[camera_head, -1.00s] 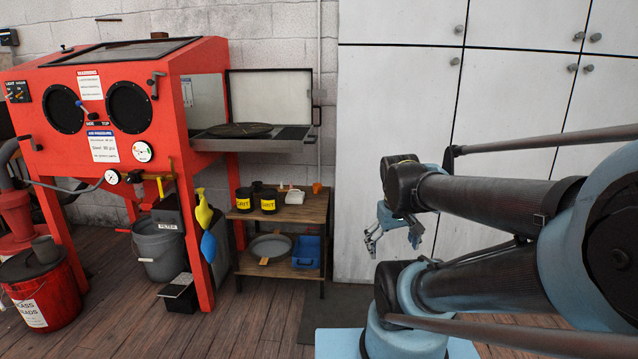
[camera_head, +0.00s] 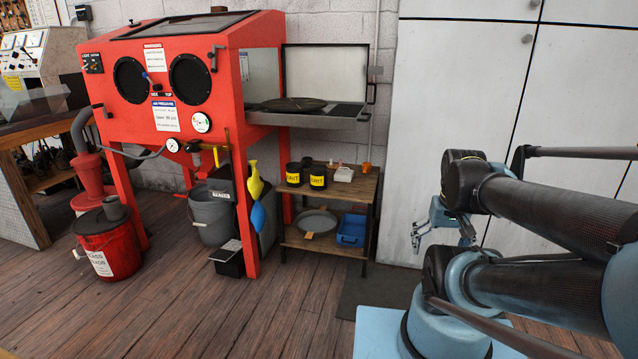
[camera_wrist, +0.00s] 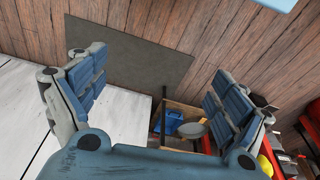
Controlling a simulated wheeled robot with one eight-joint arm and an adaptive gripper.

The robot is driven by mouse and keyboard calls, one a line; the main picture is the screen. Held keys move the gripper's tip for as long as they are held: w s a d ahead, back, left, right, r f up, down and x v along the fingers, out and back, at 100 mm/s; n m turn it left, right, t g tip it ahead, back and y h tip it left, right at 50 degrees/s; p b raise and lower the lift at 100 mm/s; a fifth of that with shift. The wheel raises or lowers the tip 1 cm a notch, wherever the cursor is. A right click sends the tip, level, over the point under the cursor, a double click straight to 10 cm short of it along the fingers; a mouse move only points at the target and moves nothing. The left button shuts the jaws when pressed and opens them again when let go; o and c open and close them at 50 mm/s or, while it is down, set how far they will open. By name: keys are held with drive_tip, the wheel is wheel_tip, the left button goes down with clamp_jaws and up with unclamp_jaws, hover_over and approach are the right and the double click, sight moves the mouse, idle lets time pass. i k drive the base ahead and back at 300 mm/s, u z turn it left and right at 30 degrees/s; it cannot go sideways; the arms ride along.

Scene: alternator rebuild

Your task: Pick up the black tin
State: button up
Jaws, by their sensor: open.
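Two black tins with yellow labels stand side by side on the top board of a small wooden shelf in the head view, a left tin (camera_head: 294,174) and a right tin (camera_head: 318,177). A smaller dark item shows behind them, and I cannot tell what it is. My gripper (camera_head: 441,230) is to the right of the shelf, in front of the white cabinet, apart from the tins. In the wrist view my gripper (camera_wrist: 160,88) is open with nothing between its fingers. I cannot make out the tins in the wrist view.
The wooden shelf (camera_head: 330,192) holds a pale box (camera_head: 344,174) on top and a grey pan (camera_head: 317,221) and blue tray (camera_head: 351,230) below. A red blasting cabinet (camera_head: 160,65) stands left. A dark mat (camera_head: 376,290) lies right. The floor in front is clear.

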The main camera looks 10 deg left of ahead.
sight(318, 173)
drive_tip(key=k, duration=1)
drive_tip(key=u, duration=0.95)
drive_tip(key=i, duration=1.45)
drive_tip(key=z, duration=1.05)
